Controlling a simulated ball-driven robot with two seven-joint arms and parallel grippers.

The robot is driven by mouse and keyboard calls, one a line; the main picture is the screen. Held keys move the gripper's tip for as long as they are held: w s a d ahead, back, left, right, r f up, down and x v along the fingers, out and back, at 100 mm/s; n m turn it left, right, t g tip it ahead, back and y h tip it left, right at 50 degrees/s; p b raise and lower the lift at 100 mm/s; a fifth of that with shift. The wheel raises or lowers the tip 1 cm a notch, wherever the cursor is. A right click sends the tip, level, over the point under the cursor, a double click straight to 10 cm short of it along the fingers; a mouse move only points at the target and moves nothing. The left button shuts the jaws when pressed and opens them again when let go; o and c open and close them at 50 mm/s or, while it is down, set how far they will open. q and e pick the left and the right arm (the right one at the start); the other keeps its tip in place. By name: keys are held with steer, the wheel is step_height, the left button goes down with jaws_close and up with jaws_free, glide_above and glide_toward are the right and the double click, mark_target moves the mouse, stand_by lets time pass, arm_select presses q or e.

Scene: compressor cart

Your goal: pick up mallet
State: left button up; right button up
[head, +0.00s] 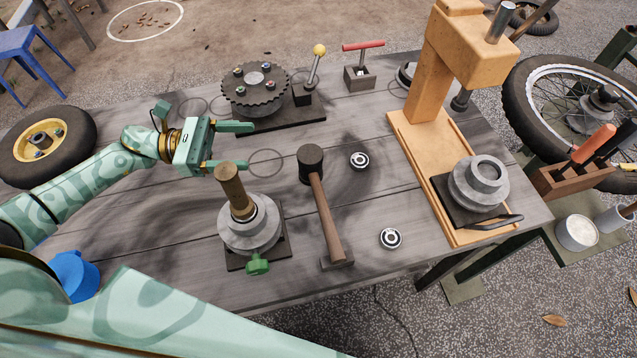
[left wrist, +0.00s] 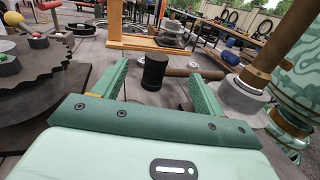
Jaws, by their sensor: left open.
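The mallet lies on the grey wooden table (head: 130,262), with its dark round head (head: 311,162) toward the back and its wooden handle (head: 326,217) running toward the front edge, its end at a small block (head: 338,261). My left gripper (head: 247,145) is open and empty, to the left of the mallet head and apart from it. In the left wrist view, the mallet head (left wrist: 154,73) shows beyond and between the open fingers (left wrist: 160,78), with the handle going off right. My right gripper is not in view.
A metal fixture with an upright brown post (head: 236,192) stands just left of the handle, close to my lower finger. A toothed gear (head: 255,90) sits behind my gripper. An orange press (head: 440,80) stands to the right. Two small round discs (head: 360,160) lie right of the mallet.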

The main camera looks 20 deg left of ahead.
arm_select(q)
step_height(320, 180, down, 3)
steer(key=shift+w+f+b, duration=0.1)
steer(key=shift+w+b, duration=0.05)
steer(key=shift+b, duration=0.35)
glide_toward(322, 156)
steer(key=x, duration=0.4)
steer(key=shift+w+a+f+p, duration=0.1)
steer(key=shift+w+f+p, duration=0.05)
steer(key=shift+w+p, duration=0.15)
steer(key=x, duration=0.6)
steer(key=shift+f, duration=0.35)
steer(key=c, duration=1.4)
